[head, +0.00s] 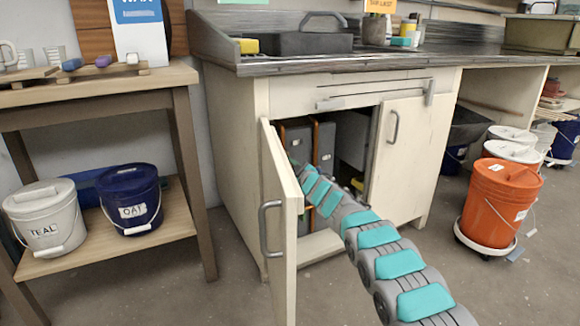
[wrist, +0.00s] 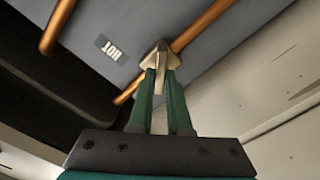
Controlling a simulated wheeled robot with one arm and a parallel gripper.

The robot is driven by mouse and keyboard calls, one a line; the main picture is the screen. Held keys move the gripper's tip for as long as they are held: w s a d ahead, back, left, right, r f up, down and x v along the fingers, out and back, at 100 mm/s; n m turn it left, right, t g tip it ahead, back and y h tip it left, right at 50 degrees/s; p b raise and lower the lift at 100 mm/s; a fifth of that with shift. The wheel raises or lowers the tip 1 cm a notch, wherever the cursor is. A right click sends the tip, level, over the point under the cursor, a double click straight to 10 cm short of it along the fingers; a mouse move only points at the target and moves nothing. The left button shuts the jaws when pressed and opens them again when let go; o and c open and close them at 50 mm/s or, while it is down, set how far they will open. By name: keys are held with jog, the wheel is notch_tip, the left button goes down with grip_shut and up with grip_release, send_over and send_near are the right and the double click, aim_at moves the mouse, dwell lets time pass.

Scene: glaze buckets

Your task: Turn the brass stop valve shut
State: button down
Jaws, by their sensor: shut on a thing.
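The brass stop valve (wrist: 160,54) shows in the wrist view as a small faceted brass piece in front of a copper pipe (wrist: 201,24). My gripper (wrist: 158,78) has two dark green fingers, and their tips are closed on the valve. A label reading HOT (wrist: 109,47), upside down in this view, is on the grey panel beside the valve. In the head view my arm reaches into the open sink cabinet (head: 300,88). My gripper and the valve are hidden there. I cannot tell how far the valve is turned.
The left cabinet door (head: 279,225) stands open close beside my arm; the right door (head: 394,149) stands on the other side. A second copper pipe (wrist: 57,26) runs near the wrist view's upper left. An orange bucket (head: 498,203) stands right. The floor in front is clear.

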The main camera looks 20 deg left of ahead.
jog(key=shift+s+a+f+n+b, duration=0.1)
jog(key=shift+n+b, duration=0.7)
jog(key=shift+n, duration=1.65)
jog(key=shift+a+f+n+b, duration=0.1)
jog(key=shift+n+b, duration=0.7)
jog(key=shift+n, duration=1.65)
jog(key=c, duration=0.9)
grip_release()
jog(key=shift+o, duration=0.2)
jog(key=shift+d, duration=0.2)
